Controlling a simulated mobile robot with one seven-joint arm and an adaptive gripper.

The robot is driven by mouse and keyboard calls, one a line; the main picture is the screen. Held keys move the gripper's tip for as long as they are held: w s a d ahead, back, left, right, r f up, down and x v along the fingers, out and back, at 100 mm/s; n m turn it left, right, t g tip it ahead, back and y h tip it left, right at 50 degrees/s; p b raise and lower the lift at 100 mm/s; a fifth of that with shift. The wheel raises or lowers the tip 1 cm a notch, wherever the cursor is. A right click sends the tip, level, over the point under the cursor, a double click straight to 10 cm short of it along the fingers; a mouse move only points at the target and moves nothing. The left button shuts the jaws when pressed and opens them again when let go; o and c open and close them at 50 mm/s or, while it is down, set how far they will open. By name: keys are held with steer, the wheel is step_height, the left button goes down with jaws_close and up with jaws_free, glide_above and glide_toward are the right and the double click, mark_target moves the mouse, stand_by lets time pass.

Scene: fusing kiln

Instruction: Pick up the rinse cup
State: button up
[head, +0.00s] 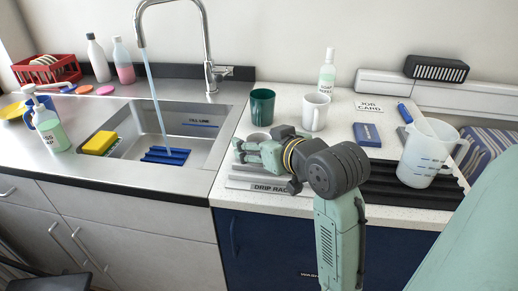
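No cup carries a readable "rinse" label. A dark green cup (262,107) stands upright on the white counter, with a white mug (314,112) to its right. A small greyish round shape (257,137), perhaps a cup's rim, shows just behind my gripper and is mostly hidden. My gripper (239,150) is over the drip rack area, at the sink's right edge, in front of and below the green cup in the picture. Its fingers point left. Their gap is too small and partly hidden, so I cannot tell whether they hold anything.
Water runs from the tap (207,60) into the sink (210,128), which holds a blue rack (166,156). A clear measuring jug (426,153) stands on the right. A soap bottle (326,72) and blue box (367,134) are behind my arm. A yellow sponge (99,143) lies left.

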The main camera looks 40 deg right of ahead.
steer(key=shift+c, duration=0.5)
steer(key=c, duration=1.2)
steer(key=shift+o, duration=0.2)
